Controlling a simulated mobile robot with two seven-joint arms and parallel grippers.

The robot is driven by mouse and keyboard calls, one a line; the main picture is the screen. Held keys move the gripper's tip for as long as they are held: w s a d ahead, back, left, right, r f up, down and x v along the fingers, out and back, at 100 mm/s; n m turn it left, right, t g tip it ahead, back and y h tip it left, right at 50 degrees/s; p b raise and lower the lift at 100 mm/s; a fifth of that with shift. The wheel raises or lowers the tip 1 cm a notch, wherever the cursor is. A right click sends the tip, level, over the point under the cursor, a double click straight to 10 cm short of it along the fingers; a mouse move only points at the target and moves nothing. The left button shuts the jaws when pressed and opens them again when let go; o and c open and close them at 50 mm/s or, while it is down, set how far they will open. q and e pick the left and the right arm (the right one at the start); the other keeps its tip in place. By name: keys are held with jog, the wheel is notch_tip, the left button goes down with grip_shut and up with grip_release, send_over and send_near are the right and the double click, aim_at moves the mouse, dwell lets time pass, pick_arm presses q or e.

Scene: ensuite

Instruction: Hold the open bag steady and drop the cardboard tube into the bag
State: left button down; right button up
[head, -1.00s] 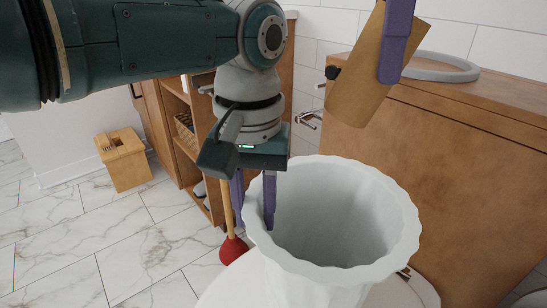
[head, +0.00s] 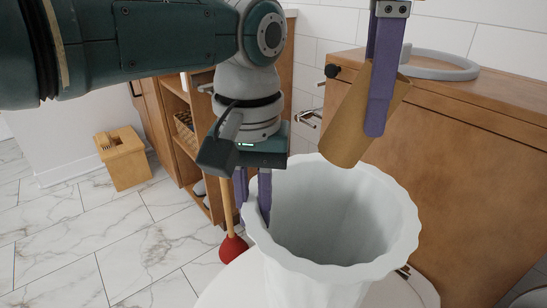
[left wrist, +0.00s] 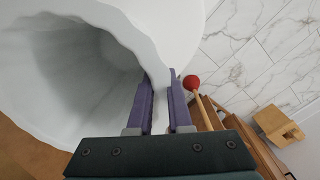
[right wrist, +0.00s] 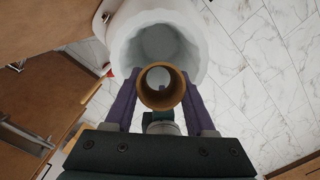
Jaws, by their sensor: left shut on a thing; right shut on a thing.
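The open white bag (head: 335,265) stands upright on a round white surface, its wavy mouth facing up. My left gripper (head: 254,205) is shut on the left side of its rim, one finger inside and one outside; the left wrist view also shows the bag (left wrist: 190,25) wall between the fingers (left wrist: 162,100). The brown cardboard tube (head: 352,115) is tilted, its lower end just above the far part of the bag's mouth. My right gripper (head: 378,120) is shut on the tube. In the right wrist view the hollow tube (right wrist: 161,98) is between both fingers, with the bag (right wrist: 195,40) beyond.
A wooden cabinet (head: 450,180) with a grey ring (head: 440,66) on top stands behind the bag at right. A red plunger (head: 232,248) stands left of the bag. A wooden box (head: 124,165) is on the marble floor at left, where the floor is mostly clear.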

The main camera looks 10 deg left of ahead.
aim_at(365, 143)
jog(key=shift+f, duration=2.75)
jog(key=o, duration=1.4)
notch_tip(365, 143, up, 8)
jog(key=shift+a+f, duration=0.15)
jog(key=shift+f, duration=0.05)
